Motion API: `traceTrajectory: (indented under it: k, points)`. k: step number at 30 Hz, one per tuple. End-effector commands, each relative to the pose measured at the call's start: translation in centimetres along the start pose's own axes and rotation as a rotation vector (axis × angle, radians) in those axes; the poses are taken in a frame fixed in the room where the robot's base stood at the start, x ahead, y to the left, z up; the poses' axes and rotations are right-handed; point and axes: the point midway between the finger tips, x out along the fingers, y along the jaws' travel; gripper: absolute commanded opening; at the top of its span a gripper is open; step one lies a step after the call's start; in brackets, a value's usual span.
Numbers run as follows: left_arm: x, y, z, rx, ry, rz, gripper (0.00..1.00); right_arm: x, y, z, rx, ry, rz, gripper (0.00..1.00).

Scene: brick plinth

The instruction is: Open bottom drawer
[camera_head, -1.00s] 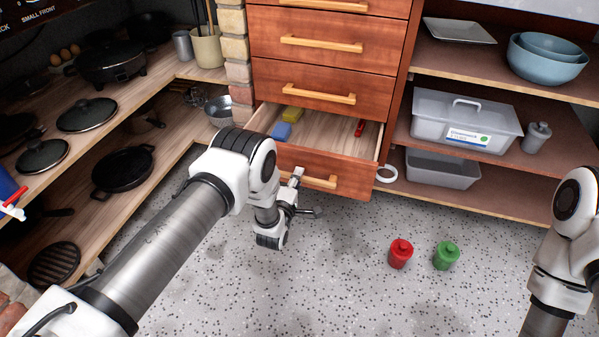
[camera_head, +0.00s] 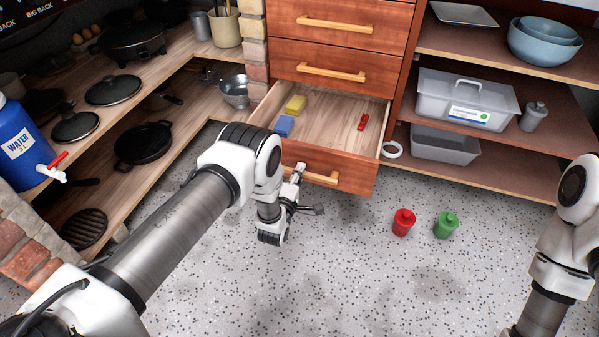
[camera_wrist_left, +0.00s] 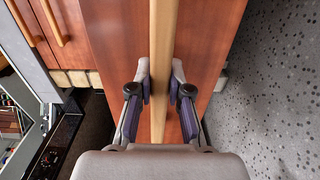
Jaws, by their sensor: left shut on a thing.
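The bottom drawer (camera_head: 357,173) of the red-brown wooden cabinet is pulled well out, and its pale inside shows in the head view. Its light wooden bar handle (camera_head: 323,179) runs across the front. My left gripper (camera_head: 297,173) is at the left part of this handle. In the left wrist view, the two fingers of my left gripper (camera_wrist_left: 160,82) are closed on either side of the handle (camera_wrist_left: 163,30). A yellow block (camera_head: 295,104), a blue block (camera_head: 284,125) and a small red item (camera_head: 363,122) lie in the drawer. My right gripper is out of view.
Closed drawers (camera_head: 335,60) are above. A red jar (camera_head: 403,222) and a green jar (camera_head: 446,225) stand on the speckled floor, right of the drawer. Shelves flank the cabinet; a blue water container (camera_head: 18,148) is at left.

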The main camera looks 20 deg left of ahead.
Motion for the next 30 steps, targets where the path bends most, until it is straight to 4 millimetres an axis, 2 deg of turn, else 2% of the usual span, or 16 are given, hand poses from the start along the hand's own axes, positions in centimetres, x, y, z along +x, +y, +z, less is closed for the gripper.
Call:
traceTrajectory:
  k: [1,2,3,4,13,16,20,27,30]
  points:
    - [0.0,-0.1,0.1,0.000,-0.002,-0.002,0.00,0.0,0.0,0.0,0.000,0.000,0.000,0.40]
    - [0.0,-0.1,0.1,0.000,-0.002,-0.002,0.24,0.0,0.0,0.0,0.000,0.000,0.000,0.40]
    - [0.0,-0.1,0.1,0.000,-0.002,-0.002,0.39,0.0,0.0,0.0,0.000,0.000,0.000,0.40]
    - [0.0,-0.1,0.1,0.000,-0.001,-0.002,0.44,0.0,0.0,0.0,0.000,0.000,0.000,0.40]
    - [-0.1,0.0,0.0,0.000,0.000,-0.002,0.44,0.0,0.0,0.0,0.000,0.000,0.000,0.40]
    - [-0.9,-0.1,0.0,0.000,-0.001,-0.004,0.44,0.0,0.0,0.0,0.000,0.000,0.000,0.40]
    - [-3.4,-0.1,0.1,0.000,-0.001,-0.006,0.44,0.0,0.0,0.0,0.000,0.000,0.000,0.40]
    - [-9.6,-0.2,0.0,0.000,-0.001,-0.007,0.44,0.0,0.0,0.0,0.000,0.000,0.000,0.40]
    - [-11.2,-0.1,0.0,0.000,0.000,-0.004,0.44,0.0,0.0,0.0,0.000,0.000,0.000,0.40]
